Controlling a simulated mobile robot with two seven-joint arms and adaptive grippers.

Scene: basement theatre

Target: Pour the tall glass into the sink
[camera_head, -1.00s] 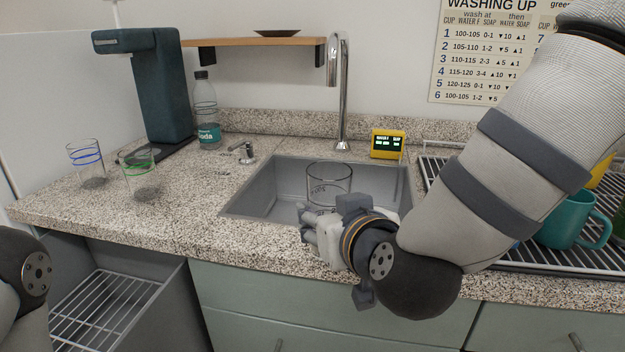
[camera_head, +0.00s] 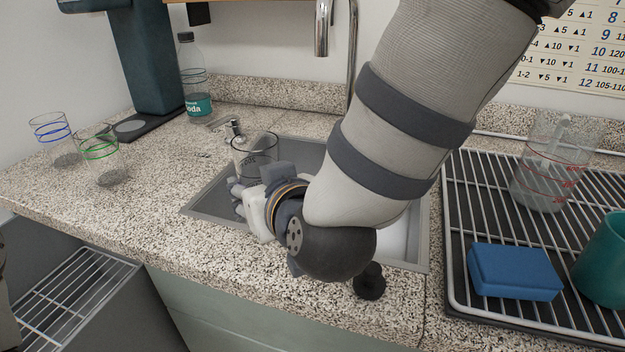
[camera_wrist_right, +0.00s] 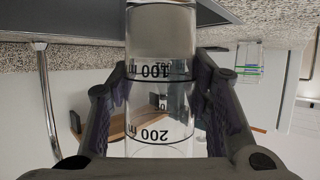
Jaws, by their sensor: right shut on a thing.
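A clear glass (camera_head: 256,160) with black markings is in my right gripper (camera_head: 246,190), over the left part of the grey sink (camera_head: 408,250). In the right wrist view the glass (camera_wrist_right: 160,105) stands between both dark fingers, with 100 and 200 marks upside down. It looks upright or nearly so. The gripper is shut on it. A grey area shows at the glass's end in the wrist view; I cannot tell if it is liquid. My forearm hides much of the sink. My left gripper is not in view.
The tap (camera_head: 322,40) is behind the sink. Green-ringed (camera_head: 100,155) and blue-ringed (camera_head: 52,140) glasses stand left. At right, a rack (camera_head: 455,240) holds a blue sponge (camera_head: 513,272), teal mug (camera_head: 603,262) and red-marked jug (camera_head: 550,170).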

